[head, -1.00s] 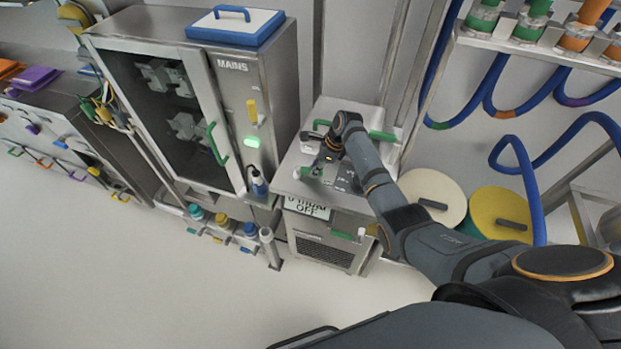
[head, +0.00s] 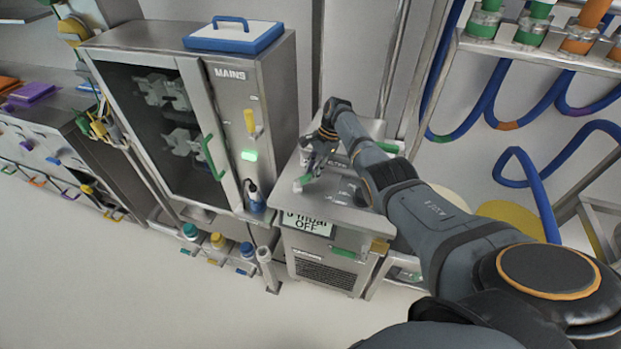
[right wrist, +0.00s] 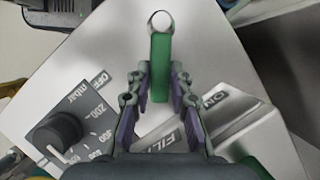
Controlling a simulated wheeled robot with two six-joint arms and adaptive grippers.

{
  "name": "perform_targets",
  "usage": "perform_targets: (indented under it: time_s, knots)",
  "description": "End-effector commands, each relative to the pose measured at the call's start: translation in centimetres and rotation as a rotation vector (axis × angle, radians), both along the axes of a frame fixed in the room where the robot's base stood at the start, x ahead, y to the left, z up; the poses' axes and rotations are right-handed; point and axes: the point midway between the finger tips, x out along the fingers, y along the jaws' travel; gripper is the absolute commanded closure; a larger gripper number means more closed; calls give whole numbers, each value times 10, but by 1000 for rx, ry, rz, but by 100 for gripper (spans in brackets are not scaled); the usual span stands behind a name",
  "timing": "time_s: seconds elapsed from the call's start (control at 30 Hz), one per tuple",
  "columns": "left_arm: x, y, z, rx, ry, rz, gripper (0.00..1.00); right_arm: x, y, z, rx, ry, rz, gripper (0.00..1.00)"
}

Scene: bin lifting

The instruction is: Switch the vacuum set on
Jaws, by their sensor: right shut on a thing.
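The vacuum unit (head: 340,215) is a steel box with a sloped top. Its front display (head: 307,224) reads "0 mbar OFF". My right gripper (head: 318,160) is over the top panel. In the right wrist view, the two fingers of my right gripper (right wrist: 161,85) are shut on a green lever (right wrist: 160,62), one on each side. The lever has a round silver end. A black dial (right wrist: 57,131) marked in mbar is at lower left. My left gripper is not in view.
The "MAINS" cabinet (head: 255,80) stands left of the unit, with a yellow lever (head: 250,122) and a lit green lamp (head: 249,155). Blue hoses (head: 520,170) hang at the right. The floor (head: 130,300) in front is clear.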

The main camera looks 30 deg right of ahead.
Motion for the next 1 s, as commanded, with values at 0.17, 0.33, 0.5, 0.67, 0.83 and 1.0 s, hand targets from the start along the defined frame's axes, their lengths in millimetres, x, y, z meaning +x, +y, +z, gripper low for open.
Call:
perform_targets:
  time_s: [0.17, 0.33, 0.5, 0.67, 0.83, 1.0]
  knots:
    - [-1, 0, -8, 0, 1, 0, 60, 2, 0, -1, -2, -2, 28, 100]
    - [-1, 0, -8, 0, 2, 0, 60, 2, 0, 0, -2, -2, 36, 100]
    - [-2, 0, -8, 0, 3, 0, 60, 2, 0, 0, -2, -2, 35, 100]
    - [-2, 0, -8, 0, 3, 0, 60, 2, 0, 0, -2, -1, 34, 70]
    - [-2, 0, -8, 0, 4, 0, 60, 2, 0, 0, -1, -1, 34, 57]
    - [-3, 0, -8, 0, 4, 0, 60, 2, 0, 0, -1, 0, 35, 57]
